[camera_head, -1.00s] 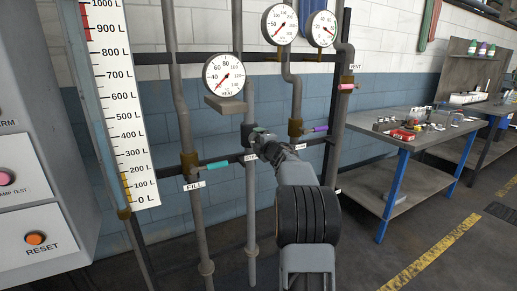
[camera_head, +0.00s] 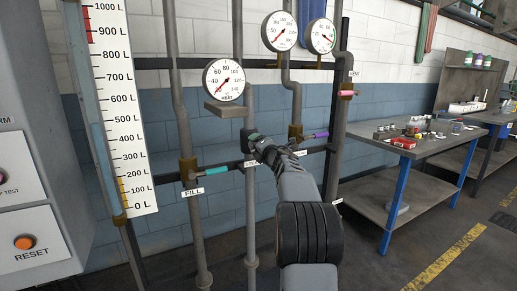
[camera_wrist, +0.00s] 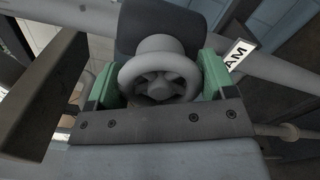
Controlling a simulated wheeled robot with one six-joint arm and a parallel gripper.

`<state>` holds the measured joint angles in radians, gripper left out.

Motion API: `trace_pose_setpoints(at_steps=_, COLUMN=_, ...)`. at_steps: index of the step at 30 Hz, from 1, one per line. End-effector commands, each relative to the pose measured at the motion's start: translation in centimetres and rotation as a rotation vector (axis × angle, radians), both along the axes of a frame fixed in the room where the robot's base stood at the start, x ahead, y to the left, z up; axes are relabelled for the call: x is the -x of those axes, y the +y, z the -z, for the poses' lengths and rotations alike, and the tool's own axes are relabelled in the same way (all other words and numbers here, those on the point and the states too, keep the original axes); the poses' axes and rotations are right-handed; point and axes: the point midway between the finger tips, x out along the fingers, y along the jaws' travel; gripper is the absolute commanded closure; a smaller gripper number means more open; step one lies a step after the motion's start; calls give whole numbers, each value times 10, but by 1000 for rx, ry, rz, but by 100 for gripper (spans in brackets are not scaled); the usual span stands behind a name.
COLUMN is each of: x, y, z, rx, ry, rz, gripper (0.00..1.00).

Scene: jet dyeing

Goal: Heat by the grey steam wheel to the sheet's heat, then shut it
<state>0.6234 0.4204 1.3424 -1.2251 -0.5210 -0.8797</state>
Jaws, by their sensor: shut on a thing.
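The grey steam wheel (camera_wrist: 131,76) sits between the green fingers of my gripper (camera_head: 257,140) in the wrist view. The gripper is shut on it, one finger at each side. In the head view my gripper hides most of the wheel, on the middle pipe below the heat gauge. The heat gauge (camera_head: 224,79) is round and white, marked HEAT. Its red needle points to the lower left, near the low end. The wheel's label (camera_wrist: 238,55) shows only the letters AM. No sheet can be made out.
A teal handle (camera_head: 211,171) marked FILL is left of my gripper, and a purple handle (camera_head: 320,134) is right of it. A pink handle (camera_head: 346,93) is by the VENT label. A cluttered table (camera_head: 432,150) stands right. The control panel (camera_head: 28,215) is left.

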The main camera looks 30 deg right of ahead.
Motion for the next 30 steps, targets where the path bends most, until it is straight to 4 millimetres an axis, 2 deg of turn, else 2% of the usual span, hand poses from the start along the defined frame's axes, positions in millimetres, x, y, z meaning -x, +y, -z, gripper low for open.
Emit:
trace_pose_setpoints(at_steps=9, x=0, y=0, z=0, rx=1, ry=1, rz=0, gripper=47)
trace_pose_setpoints(at_steps=10, x=0, y=0, z=1, rx=1, ry=1, rz=0, gripper=22)
trace_pose_setpoints(at_steps=17, x=0, y=0, z=0, rx=0, ry=0, rz=-1, gripper=0)
trace_pose_setpoints(at_steps=25, x=2, y=0, z=0, rx=0, ry=0, rz=0, gripper=0)
trace_pose_setpoints(at_steps=30, x=21, y=2, z=0, rx=0, ry=-1, rz=2, gripper=0)
